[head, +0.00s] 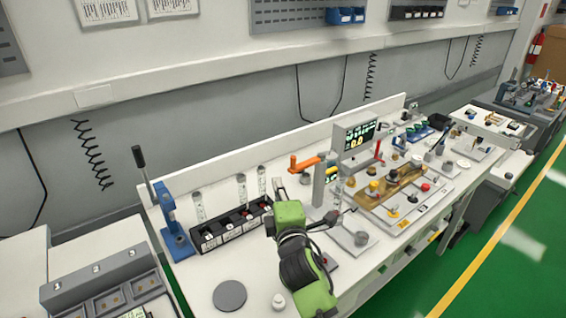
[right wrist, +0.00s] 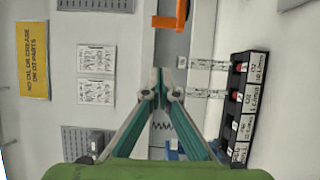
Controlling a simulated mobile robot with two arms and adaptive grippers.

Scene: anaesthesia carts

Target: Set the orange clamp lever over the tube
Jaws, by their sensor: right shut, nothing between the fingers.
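Clear tubes (head: 262,181) stand at a black rack left of the post; a clear tube (head: 338,192) stands just right of the post. Which tube belongs to the clamp I cannot tell. My right gripper (head: 279,189) is shut and empty, a little below and left of the lever, apart from it. Its fingertips meet in the right wrist view (right wrist: 161,76). My left gripper is out of view.
The black labelled rack (head: 206,243) and a blue lever press (head: 172,222) stand to the left. A display box (head: 357,136) stands behind the post, with a panel of knobs to the right. A grey disc (head: 229,295) lies near the front edge.

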